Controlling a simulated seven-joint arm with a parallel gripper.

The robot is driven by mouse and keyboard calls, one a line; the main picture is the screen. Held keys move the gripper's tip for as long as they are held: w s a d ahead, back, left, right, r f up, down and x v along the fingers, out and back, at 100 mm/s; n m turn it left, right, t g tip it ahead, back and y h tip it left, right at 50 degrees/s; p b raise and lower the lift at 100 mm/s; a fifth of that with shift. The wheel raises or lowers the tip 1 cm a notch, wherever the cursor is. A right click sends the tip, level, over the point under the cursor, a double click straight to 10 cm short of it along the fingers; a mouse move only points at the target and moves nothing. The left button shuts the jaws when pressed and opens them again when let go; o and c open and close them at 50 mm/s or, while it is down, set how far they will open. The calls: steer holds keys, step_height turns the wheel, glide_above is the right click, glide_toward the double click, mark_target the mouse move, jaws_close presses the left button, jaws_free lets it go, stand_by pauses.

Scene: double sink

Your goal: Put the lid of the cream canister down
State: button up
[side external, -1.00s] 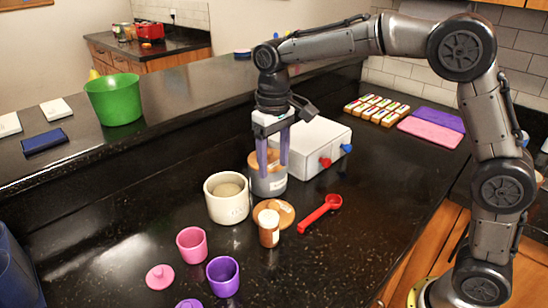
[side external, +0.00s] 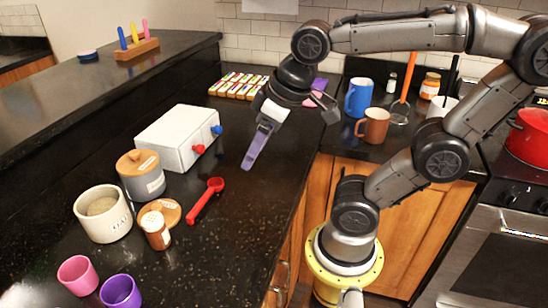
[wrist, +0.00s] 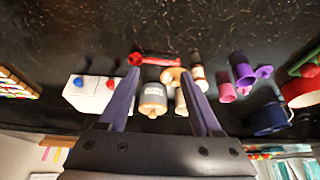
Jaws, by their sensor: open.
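The cream canister (side external: 103,213) stands uncovered at left in the side external view, its contents showing. A round wooden lid (side external: 171,209) lies on the counter to its right, partly hidden by a white-topped shaker (side external: 155,231). The grey canister (side external: 145,182) stands behind, with a knobbed wooden lid (side external: 137,159) on top. My gripper (side external: 247,166) is open and empty, over the counter to the right of these things and apart from them. In the wrist view its fingers (wrist: 160,75) are spread, with the grey canister (wrist: 152,91) seen between them at a distance.
A white box (side external: 176,138) with red and blue knobs stands behind the grey canister. A red scoop (side external: 205,200) lies right of the wooden lid. Pink (side external: 77,275) and purple (side external: 121,292) cups stand at front left. The counter below my gripper is clear.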

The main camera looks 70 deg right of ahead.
steer(key=s+f, duration=0.1)
steer(key=s, duration=0.2)
steer(key=shift+d+f+t, duration=0.2)
steer(key=shift+f+t, duration=0.15)
steer(key=shift+t, duration=0.05)
steer(key=shift+c, duration=0.2)
steer(key=shift+s+f, duration=0.15)
steer(key=shift+f, duration=0.05)
steer(key=shift+c, duration=0.8)
